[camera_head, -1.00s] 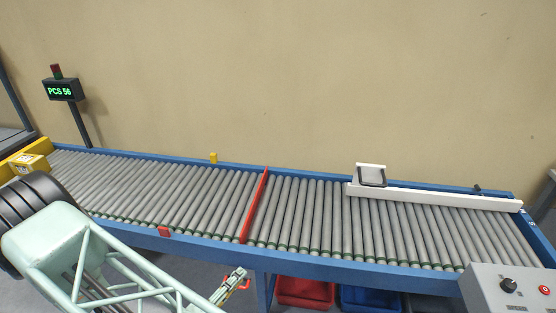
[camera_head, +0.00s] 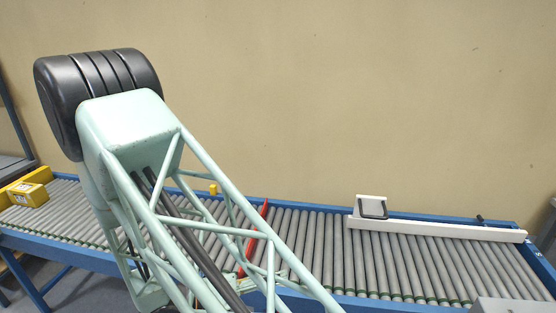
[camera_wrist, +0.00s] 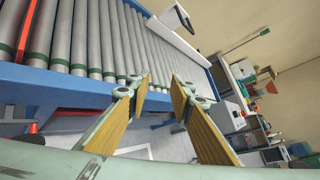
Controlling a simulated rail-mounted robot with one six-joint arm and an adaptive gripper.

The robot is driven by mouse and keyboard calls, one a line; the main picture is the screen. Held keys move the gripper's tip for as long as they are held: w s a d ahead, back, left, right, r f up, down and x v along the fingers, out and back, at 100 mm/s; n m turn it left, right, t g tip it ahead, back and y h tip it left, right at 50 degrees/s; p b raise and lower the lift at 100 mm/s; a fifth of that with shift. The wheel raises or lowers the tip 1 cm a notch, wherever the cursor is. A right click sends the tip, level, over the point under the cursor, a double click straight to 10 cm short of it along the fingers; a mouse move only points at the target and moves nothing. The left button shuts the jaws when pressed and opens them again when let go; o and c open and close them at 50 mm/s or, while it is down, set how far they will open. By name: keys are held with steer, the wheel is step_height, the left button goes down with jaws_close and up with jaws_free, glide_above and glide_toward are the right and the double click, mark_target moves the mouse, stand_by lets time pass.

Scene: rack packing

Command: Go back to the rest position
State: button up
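My gripper (camera_wrist: 160,95) shows in the wrist view with its two yellow-padded fingers spread apart. Nothing is between them. Behind the fingertips are the blue side rail of the roller conveyor (camera_wrist: 60,83) and a pale floor area. In the head view my pale green lattice arm stands tall at the left and centre, in front of the conveyor (camera_head: 330,240). I cannot make out the gripper clearly in that view.
A yellow box (camera_head: 28,194) sits at the conveyor's left end. A red divider (camera_head: 254,230) crosses the rollers, partly behind my arm. A white guide bar (camera_head: 440,229) lies on the right side. The rollers on the right are empty. Shelves with items (camera_wrist: 245,85) stand at the right.

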steer(key=s+d+r+m+g+y, duration=0.4)
steer(key=d+r+m, duration=0.65)
steer(key=r, duration=0.25)
steer(key=s+d+r+m+g+y, duration=0.35)
steer(key=d+r+m, duration=0.55)
steer(key=r+m, duration=0.3)
steer(key=s+d+r+m+t+y, duration=0.1)
steer(key=s+r+m, duration=0.4)
steer(key=s, duration=0.7)
steer(key=s+d+r+m+t+y, duration=0.1)
steer(key=s+r+m, duration=0.5)
steer(key=s, duration=0.6)
steer(key=shift+s+d+r+t+y, duration=0.3)
steer(key=shift+r+t+y, duration=0.45)
steer(key=shift+r+y, duration=0.2)
stand_by(1.6)
